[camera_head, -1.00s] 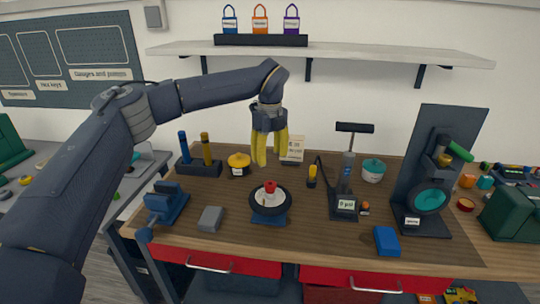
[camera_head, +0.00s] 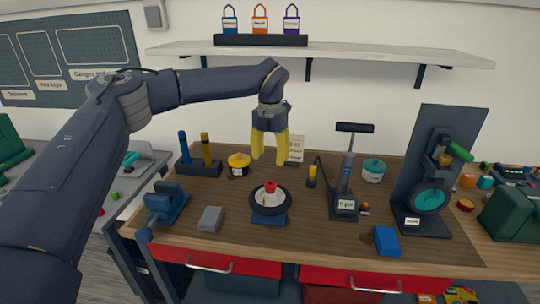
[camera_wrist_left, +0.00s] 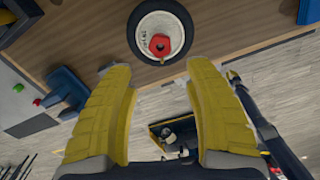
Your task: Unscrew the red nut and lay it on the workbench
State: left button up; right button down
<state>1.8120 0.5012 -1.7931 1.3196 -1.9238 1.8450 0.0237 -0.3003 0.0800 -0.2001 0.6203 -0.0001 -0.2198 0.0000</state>
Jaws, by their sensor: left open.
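The red nut (camera_head: 270,187) sits at the centre of a small wheel (camera_head: 284,200) with a black tyre and white hub, lying flat on a blue stand (camera_head: 269,218). The stand is on the wooden workbench (camera_head: 230,240). My left gripper (camera_head: 269,160) has yellow fingers spread apart, empty, above the bench and higher than the wheel. In the left wrist view the red nut (camera_wrist_left: 159,45) shows beyond the open fingertips (camera_wrist_left: 160,75), with a gap between. My right gripper is not in view.
A grey block (camera_head: 210,219) and a blue vise (camera_head: 166,205) are left of the wheel. A pump (camera_head: 346,180) stands to its right, near a blue block (camera_head: 386,241). A yellow pot (camera_head: 238,163) is behind. Bare wood lies in front of the wheel.

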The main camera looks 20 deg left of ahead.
pick_arm(q)
jog(key=shift+m, duration=0.9)
jog(key=shift+o, duration=1.1)
jog(key=shift+r, duration=0.35)
notch_tip(320, 180, up, 5)
send_over(270, 185)
jog(key=w, duration=0.1)
notch_tip(270, 185, down, 17)
jog(key=shift+a+f, duration=0.1)
jog(key=shift+f, duration=0.05)
